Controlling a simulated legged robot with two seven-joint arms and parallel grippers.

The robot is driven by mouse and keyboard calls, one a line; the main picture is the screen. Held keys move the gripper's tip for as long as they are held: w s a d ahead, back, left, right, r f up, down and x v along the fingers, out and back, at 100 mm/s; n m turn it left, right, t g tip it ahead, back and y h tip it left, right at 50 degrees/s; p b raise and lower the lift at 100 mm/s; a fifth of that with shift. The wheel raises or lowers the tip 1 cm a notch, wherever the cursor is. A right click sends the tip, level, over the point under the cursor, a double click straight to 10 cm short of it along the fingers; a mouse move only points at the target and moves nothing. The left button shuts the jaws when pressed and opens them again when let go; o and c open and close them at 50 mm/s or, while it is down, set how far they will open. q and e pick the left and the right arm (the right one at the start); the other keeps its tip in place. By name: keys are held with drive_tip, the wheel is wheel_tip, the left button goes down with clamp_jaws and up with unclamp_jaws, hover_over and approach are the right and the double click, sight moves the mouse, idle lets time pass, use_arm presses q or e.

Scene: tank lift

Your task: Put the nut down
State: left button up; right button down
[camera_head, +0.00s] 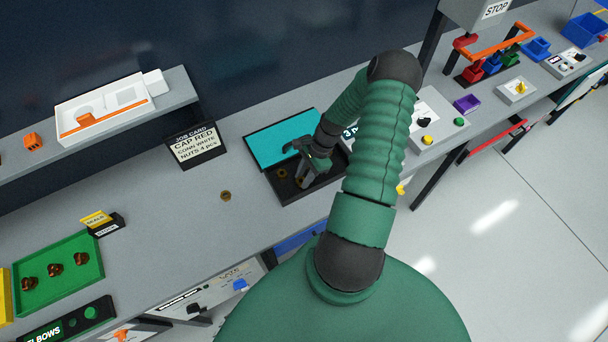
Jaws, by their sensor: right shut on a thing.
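My right gripper (304,176) is over the dark tray (318,189), pointing down into it. It is shut on a nut, which the fingers and the small picture mostly hide. A brass-coloured nut (282,174) shows in the tray beside the fingers. Another brass-coloured nut (226,196) lies alone on the grey bench (190,222), left of the tray. I cannot tell whether the held nut touches the tray floor. My left gripper is not in view.
A teal panel (280,142) is at the tray's back. A job card (195,144) stands to the left. A green tray (60,272) with brown parts sits far left. A control box (428,122) with buttons is to the right. The bench between the job card and green tray is mostly clear.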

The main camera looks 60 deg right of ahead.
drive_tip(key=shift+f, duration=0.45)
